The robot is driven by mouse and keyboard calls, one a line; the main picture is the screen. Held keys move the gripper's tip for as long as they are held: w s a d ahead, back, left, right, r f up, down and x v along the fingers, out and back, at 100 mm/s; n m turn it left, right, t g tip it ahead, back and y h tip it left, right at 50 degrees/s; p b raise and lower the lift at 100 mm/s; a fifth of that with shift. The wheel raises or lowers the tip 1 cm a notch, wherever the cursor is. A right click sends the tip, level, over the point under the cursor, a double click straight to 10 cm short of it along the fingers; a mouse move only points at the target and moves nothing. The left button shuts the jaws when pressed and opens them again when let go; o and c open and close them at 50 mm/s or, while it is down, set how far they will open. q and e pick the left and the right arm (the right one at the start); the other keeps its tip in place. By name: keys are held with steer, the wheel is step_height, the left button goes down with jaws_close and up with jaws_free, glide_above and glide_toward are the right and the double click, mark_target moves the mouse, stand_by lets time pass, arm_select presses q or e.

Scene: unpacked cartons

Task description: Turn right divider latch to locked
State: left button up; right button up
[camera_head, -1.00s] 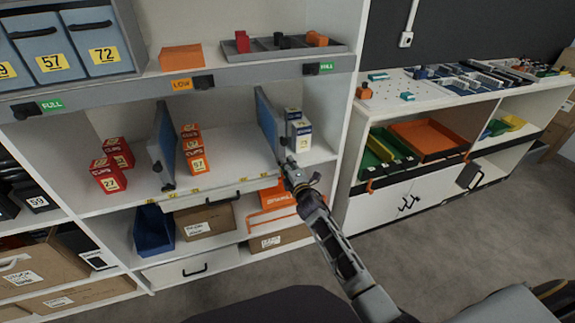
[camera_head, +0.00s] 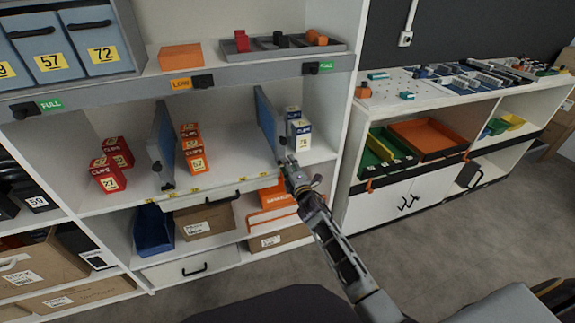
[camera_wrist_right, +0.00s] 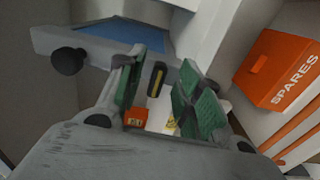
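The right divider (camera_head: 267,118) is a blue panel with a grey front edge, standing upright on the middle shelf. It also shows in the right wrist view as a grey bar (camera_wrist_right: 110,50) with a round black knob. Its latch (camera_wrist_right: 156,79), a small dark piece with a yellow stripe, sits between my right gripper's fingers in that view. My right gripper (camera_head: 288,163) is at the divider's lower front end. Its green-padded fingers are apart, with gaps visible beside the latch. In the head view the gripper hides the latch. My left gripper is out of view.
White clip boxes (camera_head: 299,135) stand just right of the divider, and orange boxes (camera_head: 193,150) to its left. A second divider (camera_head: 164,140) stands farther left. An orange spares box (camera_wrist_right: 280,68) is below. Grey floor lies open at the front right.

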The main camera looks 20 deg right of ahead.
steer(key=s, duration=1)
steer(key=shift+s+d, duration=0.2)
steer(key=shift+s, duration=0.15)
stand_by(0.7)
